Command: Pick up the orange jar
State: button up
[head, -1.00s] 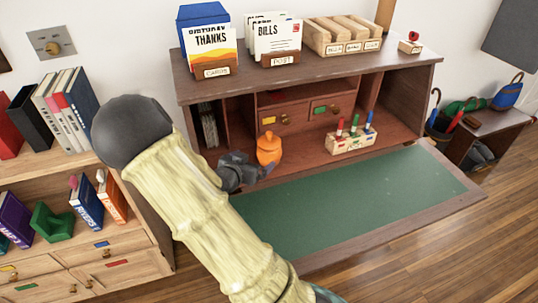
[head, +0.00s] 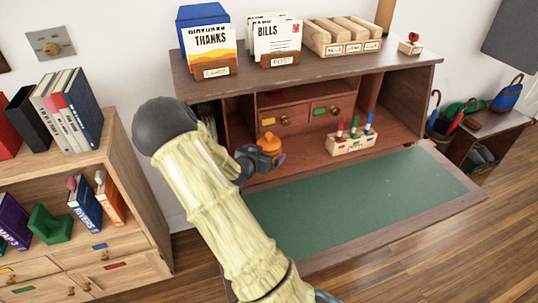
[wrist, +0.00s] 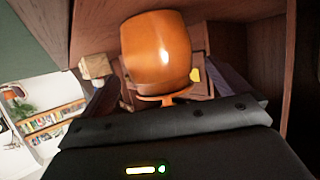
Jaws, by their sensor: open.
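The orange jar (head: 269,144) stands inside the open desk, in front of the small drawers; its lower part is hidden by my gripper in the head view. In the wrist view the jar (wrist: 156,48) is large and close, just ahead, with its narrower lid end toward the gripper's body. My gripper (head: 262,162) is dark and open, with its fingers at the jar in the head view. In the wrist view the fingers of my gripper (wrist: 161,76) lie to the left and right of the jar. I cannot tell whether they touch it.
The desk's green fold-down flap (head: 350,205) is clear. A wooden pen holder (head: 350,144) with coloured markers stands to the right of the jar. Card holders (head: 216,71) stand on the desk top above. A bookcase (head: 115,185) is on the left.

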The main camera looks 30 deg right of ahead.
aim_at(269, 133)
jog(key=x, duration=0.4)
jog(key=shift+f, duration=0.1)
dwell(0.3)
jog(key=c, duration=2)
jog(key=shift+c, duration=0.2)
notch_tip(269, 133, up, 10)
jog(key=shift+r+p, duration=0.1)
jog(key=shift+p, duration=0.7)
